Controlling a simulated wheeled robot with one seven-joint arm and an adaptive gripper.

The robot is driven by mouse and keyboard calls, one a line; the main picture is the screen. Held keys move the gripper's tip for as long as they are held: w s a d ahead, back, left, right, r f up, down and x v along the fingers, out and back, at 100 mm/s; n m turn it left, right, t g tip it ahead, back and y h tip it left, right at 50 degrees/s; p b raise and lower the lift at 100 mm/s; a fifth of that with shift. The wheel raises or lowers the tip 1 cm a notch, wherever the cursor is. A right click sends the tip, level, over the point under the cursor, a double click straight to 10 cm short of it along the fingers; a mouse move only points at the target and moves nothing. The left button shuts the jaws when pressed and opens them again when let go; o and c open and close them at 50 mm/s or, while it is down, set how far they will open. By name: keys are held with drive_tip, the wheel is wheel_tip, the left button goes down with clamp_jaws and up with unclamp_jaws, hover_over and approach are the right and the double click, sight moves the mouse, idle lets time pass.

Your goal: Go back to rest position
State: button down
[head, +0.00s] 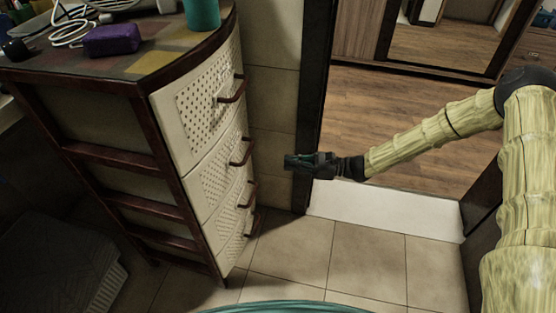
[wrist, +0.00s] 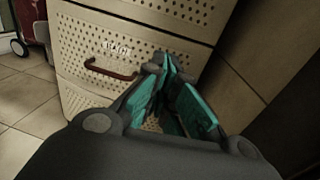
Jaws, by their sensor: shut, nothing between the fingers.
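My gripper (head: 290,161) is at the end of my arm, which reaches in from the right of the head view. The gripper hangs in the air to the right of a drawer cabinet (head: 190,150), apart from its handles in that view. In the wrist view, the fingers with teal pads (wrist: 166,68) come together at their tips and hold nothing. Behind them are the cabinet's perforated white drawer fronts (wrist: 78,60) and a brown handle (wrist: 108,70). The drawers look closed.
A purple box (head: 112,40), a white cable (head: 75,28) and a teal container (head: 201,14) stand on the cabinet top. A dark door frame (head: 318,80) opens onto a wooden floor (head: 400,110) behind my arm. The tiled floor (head: 290,250) in front is clear.

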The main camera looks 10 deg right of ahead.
drive_tip(key=shift+v, duration=0.85)
drive_tip(key=s+a+f+n+g+h, duration=0.2)
drive_tip(key=s+f+n+g+h, duration=0.15)
drive_tip(key=s+f, duration=0.6)
drive_tip(key=s+a+f+n+g+h, duration=0.35)
drive_tip(key=s+f, duration=0.35)
drive_tip(key=s, duration=0.6)
drive_tip(key=s+d+f+n+h, duration=0.35)
drive_tip(key=s+d+h, duration=0.2)
drive_tip(key=s, duration=0.25)
drive_tip(key=s+d+f+n+h, duration=0.35)
drive_tip(key=s+d, duration=0.25)
drive_tip(key=s, duration=0.2)
drive_tip(key=s+d+r+n+t+h, duration=0.2)
drive_tip(key=s+d+r+n+t, duration=0.15)
drive_tip(key=n, duration=0.25)
wheel_tip(320, 180, up, 27)
drive_tip(key=w+p, duration=0.1)
drive_tip(key=p, duration=2.6)
drive_tip(key=shift+r, duration=0.2)
drive_tip(key=c, duration=2.2)
unclamp_jaws()
